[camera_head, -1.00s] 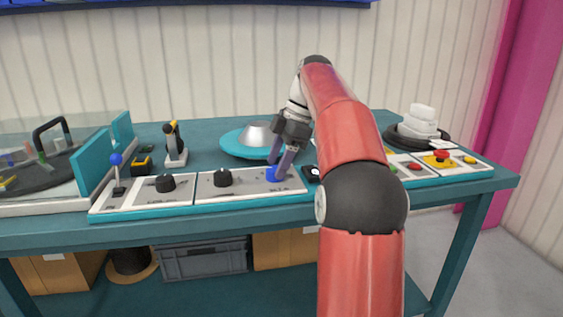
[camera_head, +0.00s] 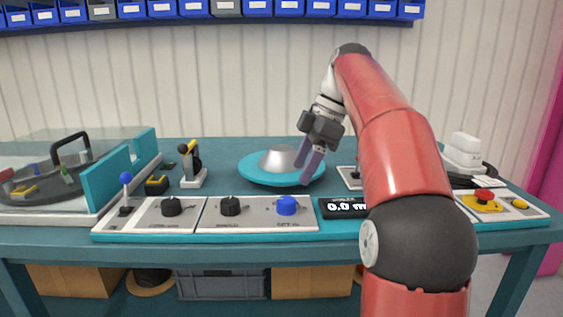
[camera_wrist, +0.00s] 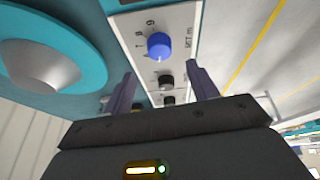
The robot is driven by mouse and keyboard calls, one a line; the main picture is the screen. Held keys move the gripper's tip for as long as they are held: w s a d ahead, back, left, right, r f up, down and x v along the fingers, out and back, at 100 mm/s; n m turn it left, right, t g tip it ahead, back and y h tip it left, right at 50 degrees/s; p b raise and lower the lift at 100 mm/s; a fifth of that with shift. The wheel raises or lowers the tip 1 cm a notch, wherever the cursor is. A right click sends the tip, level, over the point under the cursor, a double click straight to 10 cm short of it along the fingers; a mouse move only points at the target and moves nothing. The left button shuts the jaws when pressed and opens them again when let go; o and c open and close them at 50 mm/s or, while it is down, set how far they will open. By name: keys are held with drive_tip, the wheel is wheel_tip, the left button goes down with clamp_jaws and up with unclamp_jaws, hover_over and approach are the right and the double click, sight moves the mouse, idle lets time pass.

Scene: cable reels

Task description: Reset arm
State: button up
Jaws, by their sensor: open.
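My gripper (camera_head: 310,163) is open and empty, above the table behind the control panel. Its two purple-grey fingers stand apart and also show in the wrist view (camera_wrist: 160,82). My red arm reaches in from the right of the head view. The blue knob (camera_head: 287,206) on the white panel (camera_head: 262,213) is in front of and below the fingers, not touched. It also shows in the wrist view (camera_wrist: 158,46), beyond the gap between the fingers. Two black knobs, a middle one (camera_head: 231,206) and a left one (camera_head: 172,207), sit on the same panel.
A teal disc with a silver cone (camera_head: 281,165) lies close behind the fingers. A display (camera_head: 343,207) reads 0.0. A blue-tipped lever (camera_head: 126,190) stands left. A red emergency button (camera_head: 485,196) and white stacked parts (camera_head: 464,150) are right. Blue bins (camera_head: 195,8) hang above.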

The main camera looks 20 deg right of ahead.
drive_tip(key=s+a+f+m, duration=0.1)
drive_tip(key=s+a+m+h, duration=0.1)
drive_tip(key=s+a+m, duration=0.1)
drive_tip(key=s+a+f+m, duration=0.1)
drive_tip(key=s+a, duration=0.1)
drive_tip(key=shift+a+f+t+h, duration=0.25)
drive_tip(key=shift+f+t+h, duration=0.05)
drive_tip(key=shift+t+h, duration=0.1)
drive_tip(key=s+a+f+m+t+h, duration=0.2)
drive_tip(key=s+f+m, duration=0.9)
drive_tip(key=s+f, duration=0.6)
drive_tip(key=shift+s+a+f+m+t+h, duration=0.3)
drive_tip(key=shift+s+a+f+t, duration=0.1)
drive_tip(key=shift+f+t, duration=0.3)
